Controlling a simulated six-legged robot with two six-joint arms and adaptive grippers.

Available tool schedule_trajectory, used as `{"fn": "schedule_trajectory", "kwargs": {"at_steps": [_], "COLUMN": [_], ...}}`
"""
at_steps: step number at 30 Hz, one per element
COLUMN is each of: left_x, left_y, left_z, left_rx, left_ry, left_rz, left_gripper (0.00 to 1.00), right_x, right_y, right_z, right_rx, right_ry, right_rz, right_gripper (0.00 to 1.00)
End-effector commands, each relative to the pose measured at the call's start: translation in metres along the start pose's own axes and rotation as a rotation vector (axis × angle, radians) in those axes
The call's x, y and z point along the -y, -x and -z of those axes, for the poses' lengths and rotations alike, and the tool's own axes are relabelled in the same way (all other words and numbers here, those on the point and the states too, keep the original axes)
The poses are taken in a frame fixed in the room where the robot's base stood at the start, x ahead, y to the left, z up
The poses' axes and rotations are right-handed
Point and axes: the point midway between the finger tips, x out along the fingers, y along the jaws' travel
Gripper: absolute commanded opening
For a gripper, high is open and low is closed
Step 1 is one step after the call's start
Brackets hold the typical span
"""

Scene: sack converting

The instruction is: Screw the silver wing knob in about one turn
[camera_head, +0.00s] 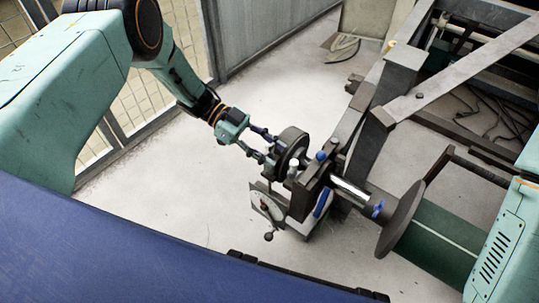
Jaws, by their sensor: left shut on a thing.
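My left gripper (268,148) comes in from the upper left, its two dark fingers reaching the near-left face of a dark round wheel (292,141) on the shaft end. It is shut on the silver wing knob at that face. The knob is small and mostly hidden by the fingers, so its wing angle cannot be told. My right gripper is not in view.
A dark bearing block with a blue knob (320,155) and a white-topped knob (292,170) stands beside the wheel. A blue wing piece (378,209) sits on the shaft before a green roll (436,243). Steel frame beams (465,68) fill the upper right. Pale floor (165,205) is clear.

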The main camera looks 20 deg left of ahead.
Motion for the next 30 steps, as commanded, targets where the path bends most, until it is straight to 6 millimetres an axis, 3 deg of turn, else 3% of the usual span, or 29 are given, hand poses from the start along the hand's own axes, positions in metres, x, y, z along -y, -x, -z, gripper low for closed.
{"fn": "schedule_trajectory", "kwargs": {"at_steps": [1, 15, 30], "left_x": [0.002, 0.001, 0.000], "left_y": [-0.002, -0.003, -0.002], "left_z": [-0.004, -0.004, 0.000], "left_rx": [0.000, 0.000, -0.004], "left_ry": [-0.025, -0.183, -0.265], "left_rz": [-0.042, -0.428, -0.633], "left_gripper": [0.12, 0.12, 0.12], "right_x": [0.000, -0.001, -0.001], "right_y": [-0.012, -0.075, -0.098], "right_z": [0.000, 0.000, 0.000], "right_rx": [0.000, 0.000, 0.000], "right_ry": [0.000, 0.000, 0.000], "right_rz": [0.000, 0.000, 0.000], "right_gripper": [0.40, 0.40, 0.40]}}
